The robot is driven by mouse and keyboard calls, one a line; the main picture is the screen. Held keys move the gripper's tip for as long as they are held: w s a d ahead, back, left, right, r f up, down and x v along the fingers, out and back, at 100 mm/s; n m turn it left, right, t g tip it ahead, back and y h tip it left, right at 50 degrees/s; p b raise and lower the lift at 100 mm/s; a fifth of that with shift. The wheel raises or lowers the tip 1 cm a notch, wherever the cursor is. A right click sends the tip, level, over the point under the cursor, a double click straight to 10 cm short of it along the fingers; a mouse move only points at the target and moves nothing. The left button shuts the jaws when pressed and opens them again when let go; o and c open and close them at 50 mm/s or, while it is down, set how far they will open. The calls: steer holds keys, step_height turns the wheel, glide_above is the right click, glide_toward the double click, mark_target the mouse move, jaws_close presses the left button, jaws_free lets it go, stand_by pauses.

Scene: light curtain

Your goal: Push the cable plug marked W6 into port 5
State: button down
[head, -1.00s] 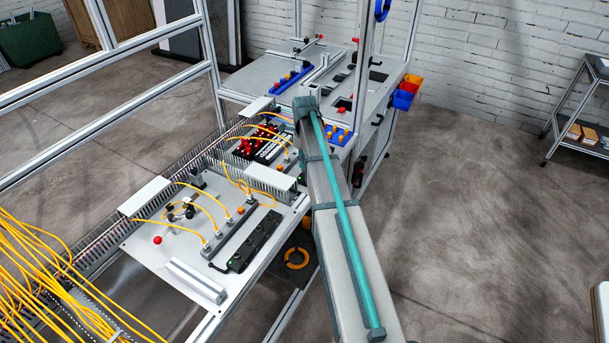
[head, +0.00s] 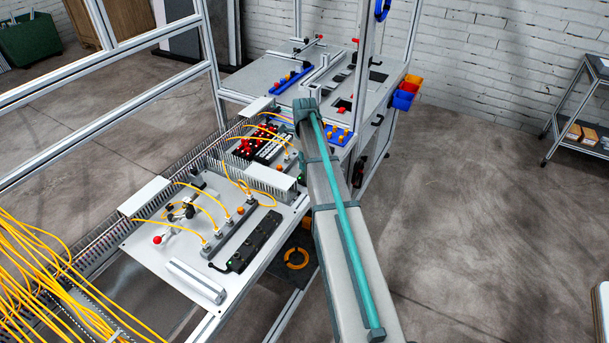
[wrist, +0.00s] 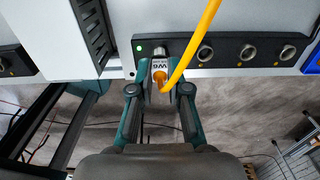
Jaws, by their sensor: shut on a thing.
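In the wrist view, my gripper (wrist: 159,83) is shut on a plug (wrist: 160,67) with a white label reading W6. A thick yellow cable (wrist: 208,20) bends away from it up and to the right. The plug's metal front meets the dark port strip (wrist: 226,50) at its left end, beside a lit green lamp (wrist: 139,48). Several round ports show to the right of the plug, apparently empty. The port numbers are not readable, and I cannot tell how deep the plug sits. In the head view my arm hides the gripper and plug.
A grey slotted cable duct (wrist: 95,28) stands left of the strip in the wrist view. In the head view, a panel (head: 150,256) carries yellow cables and a black socket strip (head: 254,241). Blue and orange bins (head: 407,93) hang at the back right.

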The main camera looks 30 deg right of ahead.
steer(key=shift+f, duration=0.15)
stand_by(0.4)
steer(key=c, duration=0.7)
jaws_free()
steer(key=shift+o, duration=0.2)
steer(key=shift+r+p, duration=2.1)
steer(key=shift+r, duration=1.75)
